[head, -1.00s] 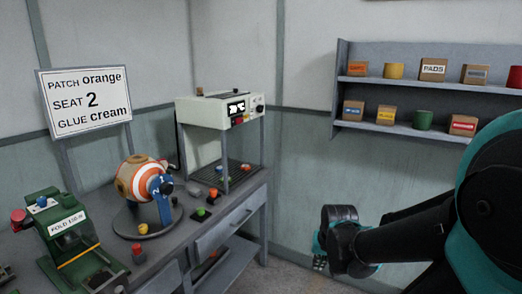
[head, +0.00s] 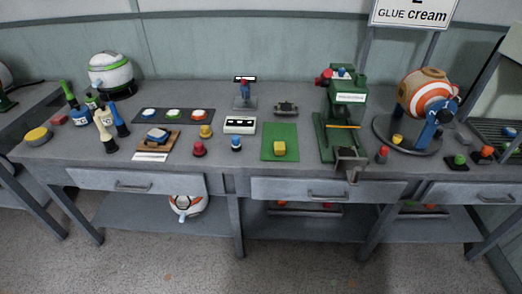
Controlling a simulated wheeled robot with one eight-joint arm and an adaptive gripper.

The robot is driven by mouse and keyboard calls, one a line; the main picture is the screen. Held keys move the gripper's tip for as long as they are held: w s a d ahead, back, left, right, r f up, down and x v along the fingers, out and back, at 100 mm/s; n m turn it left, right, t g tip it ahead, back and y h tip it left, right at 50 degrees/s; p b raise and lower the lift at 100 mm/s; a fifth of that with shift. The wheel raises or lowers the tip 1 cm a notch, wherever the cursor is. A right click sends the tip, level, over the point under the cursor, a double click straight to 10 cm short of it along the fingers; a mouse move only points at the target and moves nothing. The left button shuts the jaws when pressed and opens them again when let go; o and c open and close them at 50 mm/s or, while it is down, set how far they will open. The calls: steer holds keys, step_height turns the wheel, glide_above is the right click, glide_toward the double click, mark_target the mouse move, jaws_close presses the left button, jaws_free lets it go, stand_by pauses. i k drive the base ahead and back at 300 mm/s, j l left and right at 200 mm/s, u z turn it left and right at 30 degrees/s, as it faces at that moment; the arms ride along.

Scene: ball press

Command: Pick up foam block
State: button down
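Several small blocks lie on the long grey workbench, and none is labelled as the foam block. A yellow block (head: 279,148) with a rounded look rests on a green mat (head: 280,131) in the middle of the bench. A small red block (head: 59,120) lies at the left end of the bench. I cannot tell for certain which one is foam. My gripper is not in the current head view.
A green press (head: 340,115) stands right of the mat, with a striped ball on a round stand (head: 428,98) beyond it. Glue bottles (head: 105,125) and a white-green ball (head: 110,70) stand at the left. Drawers (head: 325,189) line the front; the floor before them is clear.

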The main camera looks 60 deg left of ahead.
mark_target(279, 148)
steer(key=u, duration=2.1)
steer(key=k+l+z, duration=0.3)
steer(key=k+l, duration=0.4)
steer(key=l, duration=0.05)
